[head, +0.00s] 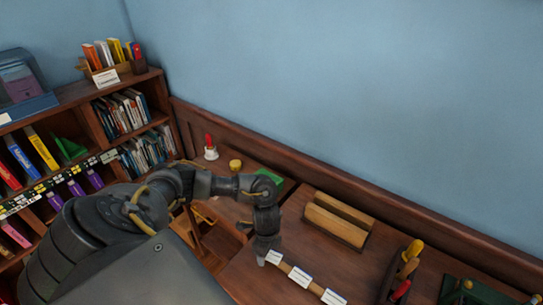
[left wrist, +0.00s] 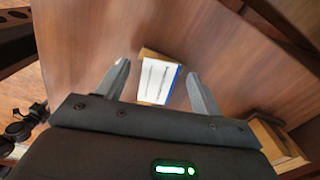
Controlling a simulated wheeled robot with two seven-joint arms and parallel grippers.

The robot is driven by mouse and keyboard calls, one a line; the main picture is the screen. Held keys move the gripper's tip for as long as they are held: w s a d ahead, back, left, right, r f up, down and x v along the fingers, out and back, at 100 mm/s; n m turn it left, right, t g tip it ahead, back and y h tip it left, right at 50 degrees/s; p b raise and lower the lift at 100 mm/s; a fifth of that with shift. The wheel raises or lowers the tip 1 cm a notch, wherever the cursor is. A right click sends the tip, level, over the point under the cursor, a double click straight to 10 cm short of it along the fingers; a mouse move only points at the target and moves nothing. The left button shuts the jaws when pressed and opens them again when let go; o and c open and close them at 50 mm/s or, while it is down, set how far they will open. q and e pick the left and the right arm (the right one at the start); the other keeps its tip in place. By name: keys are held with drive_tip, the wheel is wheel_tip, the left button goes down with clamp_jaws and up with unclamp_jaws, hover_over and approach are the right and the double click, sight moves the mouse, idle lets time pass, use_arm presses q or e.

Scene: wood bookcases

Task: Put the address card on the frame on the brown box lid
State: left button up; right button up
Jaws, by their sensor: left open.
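In the left wrist view the left gripper (left wrist: 157,72) is open. A white card (left wrist: 155,80) with dark print and a blue edge lies between and beyond its fingers, against a light wooden strip (left wrist: 150,53). Whether the fingers touch the card I cannot tell. In the head view white cards (head: 273,257), (head: 300,276) and (head: 333,297) sit along a wooden strip; their print is too small to read. I cannot make out a brown box lid with a frame for certain. My right gripper is not in view.
A wooden block holder (head: 338,220) stands on the desk behind the cards. A tool holder (head: 402,272) stands to the right. A bookcase (head: 85,95) with books and a wooden box (head: 104,75) is at left. Desk between cards and block holder is clear.

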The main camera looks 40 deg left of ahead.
use_arm(q)
drive_tip(key=c, duration=1.1)
drive_tip(key=shift+c, duration=0.2)
drive_tip(key=shift+r, duration=0.1)
drive_tip(key=shift+r, duration=0.3)
drive_tip(key=r, duration=0.4)
drive_tip(key=shift+s+d+r+p, duration=0.2)
drive_tip(key=shift+s+p, duration=0.1)
drive_tip(key=shift+p, duration=0.1)
drive_tip(key=s+d+r+p, duration=0.2)
drive_tip(key=s+d+r, duration=0.1)
drive_tip(key=s, duration=0.3)
drive_tip(key=s+d+r+p, duration=0.2)
drive_tip(key=s+d+r, duration=0.1)
drive_tip(key=s+r, duration=0.2)
drive_tip(key=shift+s+r, duration=0.2)
drive_tip(key=shift+s, duration=0.15)
